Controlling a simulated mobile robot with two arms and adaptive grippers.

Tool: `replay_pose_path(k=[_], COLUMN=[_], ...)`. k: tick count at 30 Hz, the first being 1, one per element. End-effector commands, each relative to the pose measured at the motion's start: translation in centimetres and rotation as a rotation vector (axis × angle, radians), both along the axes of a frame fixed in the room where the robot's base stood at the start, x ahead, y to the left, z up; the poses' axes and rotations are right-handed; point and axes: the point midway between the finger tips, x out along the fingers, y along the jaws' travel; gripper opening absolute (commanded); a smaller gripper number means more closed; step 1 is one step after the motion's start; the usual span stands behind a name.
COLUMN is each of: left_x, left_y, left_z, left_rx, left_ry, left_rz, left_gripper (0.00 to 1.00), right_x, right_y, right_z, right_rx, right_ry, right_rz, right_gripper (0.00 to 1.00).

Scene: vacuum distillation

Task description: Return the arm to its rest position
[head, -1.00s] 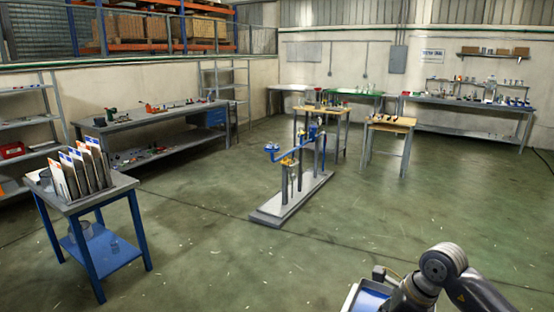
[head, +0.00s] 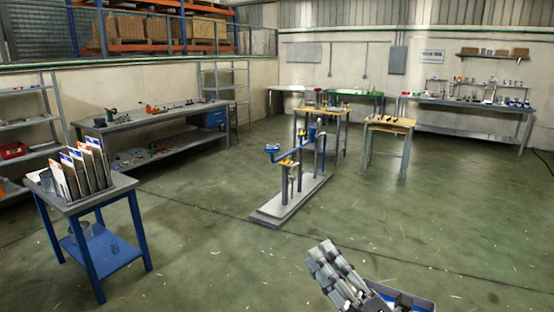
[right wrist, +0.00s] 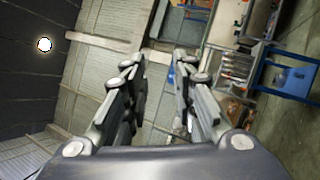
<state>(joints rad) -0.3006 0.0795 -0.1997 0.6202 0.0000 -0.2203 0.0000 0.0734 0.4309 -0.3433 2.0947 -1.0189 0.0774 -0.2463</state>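My right gripper (head: 324,258) is at the bottom of the head view, right of centre. Its grey fingers point up and to the left, over the open floor. In the right wrist view, the two fingers of this gripper (right wrist: 160,66) stand apart with a gap between them. I see nothing held in the gap. The gripper touches nothing that I can see. My left gripper and arm are not in view.
A blue table (head: 124,186) with upright binders stands at the left. A stand with blue and yellow valves (head: 264,213) is on the floor ahead. A small wooden-topped table (head: 391,125) and workbenches (head: 150,119) are farther back. Floor (head: 440,215) at the right is clear.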

Motion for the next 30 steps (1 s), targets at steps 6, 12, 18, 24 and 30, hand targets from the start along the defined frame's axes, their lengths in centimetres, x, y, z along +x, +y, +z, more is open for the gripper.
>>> replay_pose_path(k=[6,12,18,24,30], left_x=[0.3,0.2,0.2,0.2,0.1], left_y=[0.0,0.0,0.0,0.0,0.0], left_z=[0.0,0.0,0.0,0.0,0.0], left_rx=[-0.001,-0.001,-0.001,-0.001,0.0], left_ry=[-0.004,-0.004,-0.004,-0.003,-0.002], left_rz=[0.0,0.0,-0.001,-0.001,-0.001], left_gripper=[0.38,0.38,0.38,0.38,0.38], right_x=[0.7,-1.7,-8.3,-16.9,-24.7], right_y=[-7.5,-12.8,-14.9,-14.0,-12.1], right_z=[-4.5,-12.9,-22.5,-29.1,-32.1], right_rx=[0.417,0.737,0.989,1.136,1.197], right_ry=[0.34,0.696,1.09,1.448,1.735], right_rz=[-0.244,-0.474,-0.706,-0.904,-1.05], right_gripper=[0.25,0.25,0.25,0.25,0.25])
